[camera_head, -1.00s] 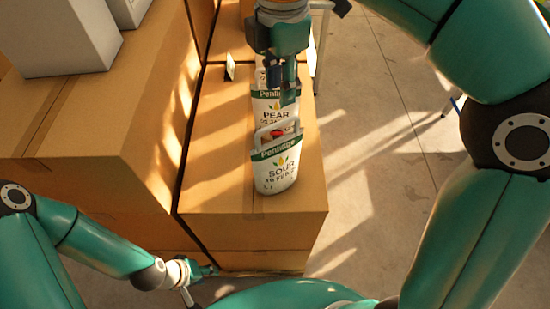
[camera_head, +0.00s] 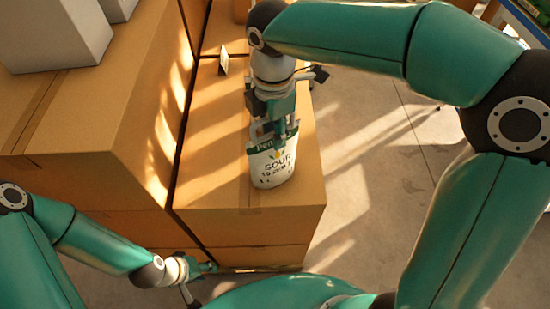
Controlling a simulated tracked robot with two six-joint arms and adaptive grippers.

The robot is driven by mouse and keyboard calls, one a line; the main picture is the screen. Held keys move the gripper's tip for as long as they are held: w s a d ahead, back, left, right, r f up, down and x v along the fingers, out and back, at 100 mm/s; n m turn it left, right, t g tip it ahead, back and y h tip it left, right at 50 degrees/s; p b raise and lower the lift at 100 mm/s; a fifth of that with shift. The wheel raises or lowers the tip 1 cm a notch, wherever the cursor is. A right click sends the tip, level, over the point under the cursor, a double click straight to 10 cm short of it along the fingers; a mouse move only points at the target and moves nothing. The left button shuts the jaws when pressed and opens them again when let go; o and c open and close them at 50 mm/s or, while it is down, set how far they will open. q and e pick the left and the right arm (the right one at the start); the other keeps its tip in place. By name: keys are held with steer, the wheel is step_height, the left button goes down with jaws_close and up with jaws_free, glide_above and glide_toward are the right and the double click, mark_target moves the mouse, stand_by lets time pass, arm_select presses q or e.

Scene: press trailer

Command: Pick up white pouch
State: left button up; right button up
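The second white pouch, marked "PEAR" a second ago, is hidden behind my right gripper and arm. My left gripper (camera_head: 203,283) is low at the left, by the front foot of the box, with its fingers apart and empty.
A taller cardboard box (camera_head: 90,130) stands at the left, with a white box (camera_head: 50,35) on it. A small white card (camera_head: 223,61) stands at the back of the pouch box. Open concrete floor (camera_head: 375,190) lies to the right.

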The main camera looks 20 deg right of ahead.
steer(key=shift+f, duration=0.55)
jaws_close()
steer(key=shift+r, duration=0.1)
